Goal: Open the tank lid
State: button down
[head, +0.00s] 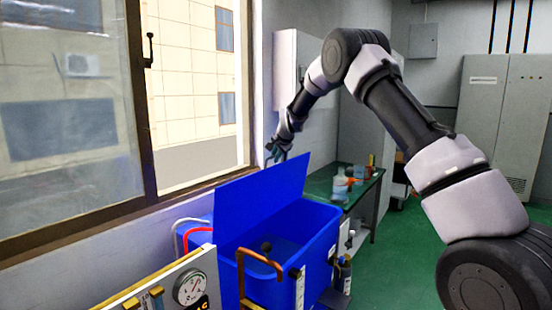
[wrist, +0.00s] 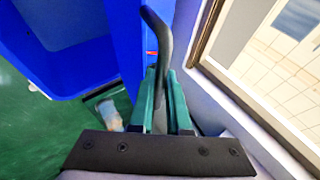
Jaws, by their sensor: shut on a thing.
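The blue tank (head: 312,238) stands below the window, and its flat blue lid (head: 262,205) is swung up, standing steeply at the tank's back edge. The open top of the tank shows in front of the lid. In the wrist view the tank (wrist: 62,72) is at the left, with the lid (wrist: 128,40) edge-on beside my gripper. My gripper (head: 277,151) is at the lid's upper edge. In the wrist view its teal fingers (wrist: 161,80) are shut on a dark curved handle (wrist: 158,30). Where the handle joins the lid is not clear.
The window wall (head: 172,215) is close behind the lid and gripper. A gauge panel (head: 188,290) and a copper-coloured pipe (head: 262,262) stand in front of the tank. A bench with bottles (head: 340,184) is behind it. Green floor is free at the right.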

jog(key=c, duration=0.9)
grip_release()
jog(key=v, duration=1)
jog(key=shift+s+d+r, duration=0.15)
jog(key=shift+s+r, duration=0.1)
